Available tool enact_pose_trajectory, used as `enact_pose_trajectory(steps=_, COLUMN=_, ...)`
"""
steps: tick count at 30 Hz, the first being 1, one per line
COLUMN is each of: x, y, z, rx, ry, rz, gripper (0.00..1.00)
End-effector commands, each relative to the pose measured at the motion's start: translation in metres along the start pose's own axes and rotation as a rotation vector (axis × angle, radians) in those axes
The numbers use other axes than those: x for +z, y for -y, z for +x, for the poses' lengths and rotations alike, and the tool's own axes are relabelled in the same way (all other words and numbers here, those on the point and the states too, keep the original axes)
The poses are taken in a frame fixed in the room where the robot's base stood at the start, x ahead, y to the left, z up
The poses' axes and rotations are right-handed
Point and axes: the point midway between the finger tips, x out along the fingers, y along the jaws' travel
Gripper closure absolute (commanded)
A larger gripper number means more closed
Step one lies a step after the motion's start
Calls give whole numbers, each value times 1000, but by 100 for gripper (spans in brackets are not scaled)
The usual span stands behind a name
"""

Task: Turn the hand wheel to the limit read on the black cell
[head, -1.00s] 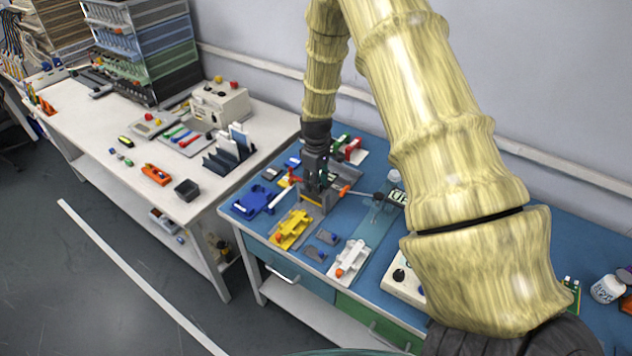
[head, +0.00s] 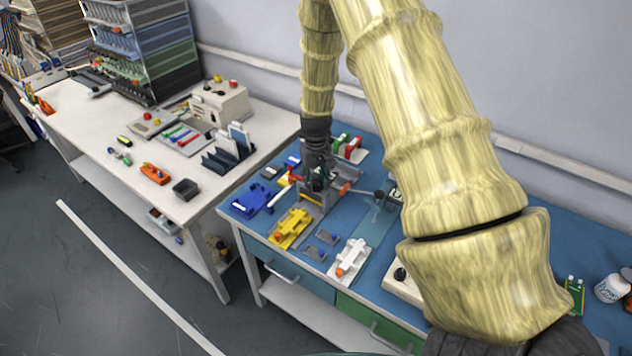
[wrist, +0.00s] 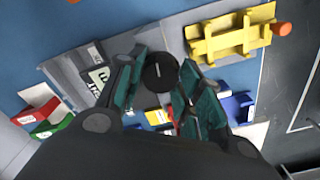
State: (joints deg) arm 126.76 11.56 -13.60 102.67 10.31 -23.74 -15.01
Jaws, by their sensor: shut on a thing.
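In the wrist view, a round black hand wheel (wrist: 160,72) with a white mark lies between the teal finger pads of my gripper (wrist: 164,68). My gripper is shut on it. A grey fixture (wrist: 68,72) extends to the left, with a white lettered label (wrist: 101,76) that is partly hidden and not fully readable. In the head view my gripper (head: 318,184) is down at the grey fixture (head: 308,216) on the blue bench, and it hides the wheel. I cannot make out a black cell for certain.
A yellow fixture (head: 291,229) and a white fixture (head: 350,258) stand in front. A blue holder (head: 252,200) is at left, with two small grey pieces (head: 327,236) between the front fixtures. A red-and-green block set (head: 350,149) is behind.

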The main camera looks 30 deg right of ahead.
Motion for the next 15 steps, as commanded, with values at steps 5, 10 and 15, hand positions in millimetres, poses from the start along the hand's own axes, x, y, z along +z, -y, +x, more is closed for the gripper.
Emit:
enact_pose_trajectory(steps=5, x=-2, y=-1, z=-1, rx=2, ry=-5, rz=145, gripper=88)
enact_pose_trajectory(steps=10, x=-2, y=-1, z=-2, rx=1, ry=-6, rz=254, gripper=88)
enact_pose_trajectory(steps=15, x=-3, y=-1, z=-2, rx=1, ry=-7, rz=330, gripper=88)
